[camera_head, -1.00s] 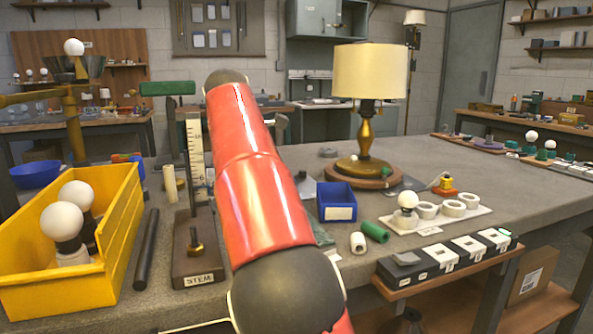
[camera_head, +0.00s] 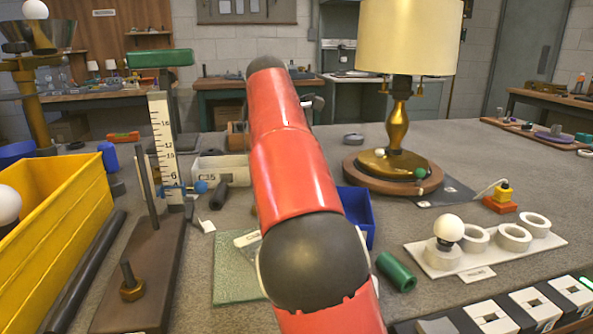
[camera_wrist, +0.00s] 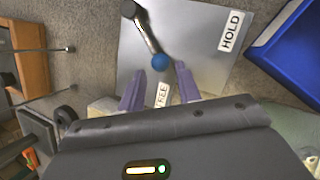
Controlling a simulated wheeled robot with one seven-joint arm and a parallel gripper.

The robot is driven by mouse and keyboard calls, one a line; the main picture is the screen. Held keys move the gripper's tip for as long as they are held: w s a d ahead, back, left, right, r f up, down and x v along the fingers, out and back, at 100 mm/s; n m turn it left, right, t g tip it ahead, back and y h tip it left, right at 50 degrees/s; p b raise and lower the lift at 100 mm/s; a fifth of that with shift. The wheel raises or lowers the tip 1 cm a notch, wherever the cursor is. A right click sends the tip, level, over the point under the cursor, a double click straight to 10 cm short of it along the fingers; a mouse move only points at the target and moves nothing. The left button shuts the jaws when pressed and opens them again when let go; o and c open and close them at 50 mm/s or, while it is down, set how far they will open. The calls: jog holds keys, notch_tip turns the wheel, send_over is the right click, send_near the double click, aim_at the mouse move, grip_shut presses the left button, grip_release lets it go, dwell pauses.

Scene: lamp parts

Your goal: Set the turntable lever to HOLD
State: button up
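In the wrist view, the turntable lever (camera_wrist: 148,36) is a dark grey rod with a blue ball on its end (camera_wrist: 160,62). It crosses a pale grey plate (camera_wrist: 185,55) with a HOLD label (camera_wrist: 231,30) at the right and a FREE label (camera_wrist: 162,95) near my fingers. The ball is on the FREE label's side. My gripper (camera_wrist: 160,68) is open, its two purple fingers on either side of the ball, with gaps showing. In the head view my red arm hides the gripper and lever. The lamp (camera_head: 397,125) stands on a round wooden base (camera_head: 365,180).
A blue bin (camera_wrist: 295,55) is close on the right in the wrist view. In the head view, a yellow bin (camera_head: 85,215), a wooden stand with a scale (camera_head: 145,270) and a green glass sheet (camera_head: 235,280) lie left of my arm. A green cylinder (camera_head: 396,271) lies right.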

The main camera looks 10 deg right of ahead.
jog(key=shift+b+x, duration=0.3)
jog(key=shift+x, duration=1.45)
jog(key=shift+c, duration=0.2)
grip_shut()
